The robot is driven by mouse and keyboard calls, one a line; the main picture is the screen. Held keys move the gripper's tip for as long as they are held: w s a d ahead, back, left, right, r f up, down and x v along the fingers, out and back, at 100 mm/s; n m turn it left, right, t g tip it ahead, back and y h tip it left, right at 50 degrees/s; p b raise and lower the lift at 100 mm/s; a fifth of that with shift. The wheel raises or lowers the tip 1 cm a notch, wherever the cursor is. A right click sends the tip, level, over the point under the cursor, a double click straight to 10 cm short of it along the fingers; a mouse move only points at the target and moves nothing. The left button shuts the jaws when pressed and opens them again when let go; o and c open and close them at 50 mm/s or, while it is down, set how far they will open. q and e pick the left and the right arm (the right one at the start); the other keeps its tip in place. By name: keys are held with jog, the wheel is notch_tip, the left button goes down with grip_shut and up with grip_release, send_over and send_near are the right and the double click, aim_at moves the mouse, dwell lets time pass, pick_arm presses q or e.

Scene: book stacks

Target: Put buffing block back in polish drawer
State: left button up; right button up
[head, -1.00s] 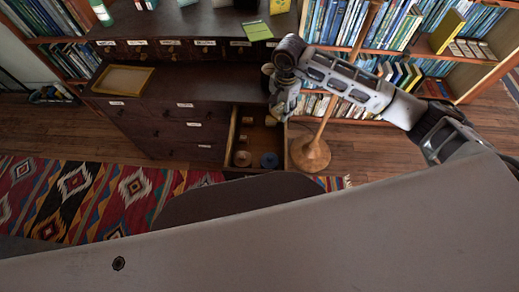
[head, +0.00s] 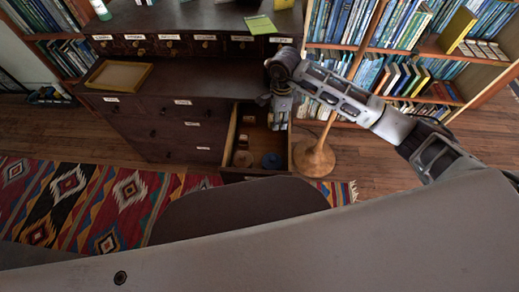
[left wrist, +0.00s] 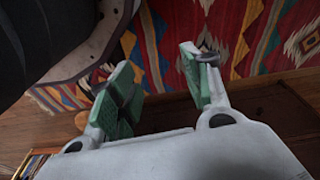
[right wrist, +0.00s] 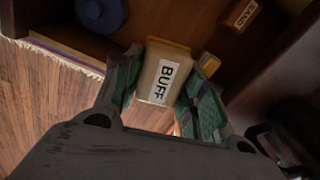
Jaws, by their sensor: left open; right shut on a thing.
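The buffing block (right wrist: 161,78), a tan block with a BUFF label, is between the fingers of my right gripper (right wrist: 166,84), which is shut on it. In the head view my right gripper (head: 279,118) is over the right part of an open drawer (head: 235,128) in the dark cabinet; the block is hard to make out there. I cannot tell whether the block touches the drawer floor. My left gripper (left wrist: 160,76) is open and empty, with the patterned rug beyond it; it is not in the head view.
A block labelled SAND (right wrist: 240,14) shows in the right wrist view. A wooden stand (head: 314,158) is just right of the drawer. An empty-looking tray (head: 118,75) lies on the cabinet.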

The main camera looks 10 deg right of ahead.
jog(key=f+m+b, duration=0.1)
jog(key=f+b, duration=0.1)
jog(key=f, duration=0.1)
jog(key=shift+a+f+m, duration=0.1)
jog(key=shift+a+m, duration=0.1)
jog(key=shift+m, duration=0.2)
pick_arm(q)
jog(key=shift+w+d+r+b, duration=0.1)
jog(key=shift+d+r, duration=0.05)
jog(key=shift+r, duration=0.75)
jog(key=shift+w+d+r+b, duration=0.1)
jog(key=shift+w+d+r, duration=0.1)
jog(key=shift+r, duration=0.7)
jog(key=shift+w+d+r+b, duration=0.1)
jog(key=shift+d+r, duration=0.05)
jog(key=shift+r, duration=0.75)
pick_arm(e)
jog(key=shift+w+f+m, duration=0.1)
jog(key=shift+f+m, duration=0.2)
jog(key=shift+f, duration=0.15)
